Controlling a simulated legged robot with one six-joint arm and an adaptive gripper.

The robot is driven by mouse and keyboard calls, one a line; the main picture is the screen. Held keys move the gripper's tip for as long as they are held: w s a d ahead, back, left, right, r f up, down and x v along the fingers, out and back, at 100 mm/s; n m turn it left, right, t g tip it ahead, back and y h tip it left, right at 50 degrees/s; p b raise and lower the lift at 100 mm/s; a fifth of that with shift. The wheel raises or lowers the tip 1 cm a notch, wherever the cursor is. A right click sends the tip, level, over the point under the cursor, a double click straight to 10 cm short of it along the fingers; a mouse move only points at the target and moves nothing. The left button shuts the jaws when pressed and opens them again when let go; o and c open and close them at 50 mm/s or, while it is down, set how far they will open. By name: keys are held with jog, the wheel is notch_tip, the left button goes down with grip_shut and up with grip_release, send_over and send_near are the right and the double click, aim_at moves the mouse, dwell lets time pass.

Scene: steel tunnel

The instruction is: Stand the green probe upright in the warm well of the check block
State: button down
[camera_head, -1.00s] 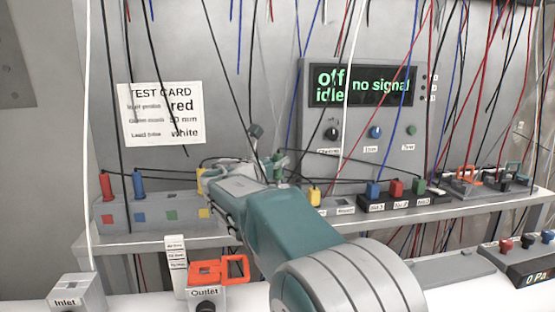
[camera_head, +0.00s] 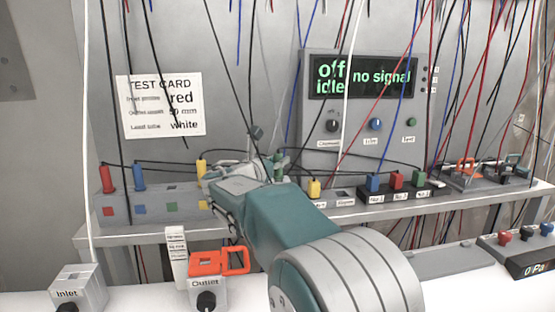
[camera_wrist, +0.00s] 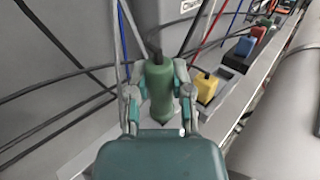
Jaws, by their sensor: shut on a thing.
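My gripper (camera_wrist: 160,95) is shut on the green probe (camera_wrist: 158,88), with one finger on each side of it. The probe looks roughly upright in the wrist view, its narrow lower end pointing down over the shelf; whether that end touches anything is unclear. In the head view the green probe (camera_head: 279,160) shows only partly behind my wrist. A low grey block with small labels (camera_head: 342,198), perhaps the check block, stands right of my gripper. Its labels are too small to read, so I cannot tell the warm well. A yellow plug (camera_head: 314,188) stands at its left end.
A grey rack (camera_head: 150,208) with colour squares holds red, blue and yellow probes at left. A black block (camera_head: 392,195) with blue, red and green plugs stands at right. Cables hang around the arm. The instrument (camera_head: 365,120) reads "off idle" and "no signal".

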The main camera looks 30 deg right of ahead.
jog(key=shift+f, duration=0.25)
jog(key=shift+c, duration=2.2)
grip_release()
notch_tip(320, 180, up, 10)
jog(key=shift+f, duration=0.1)
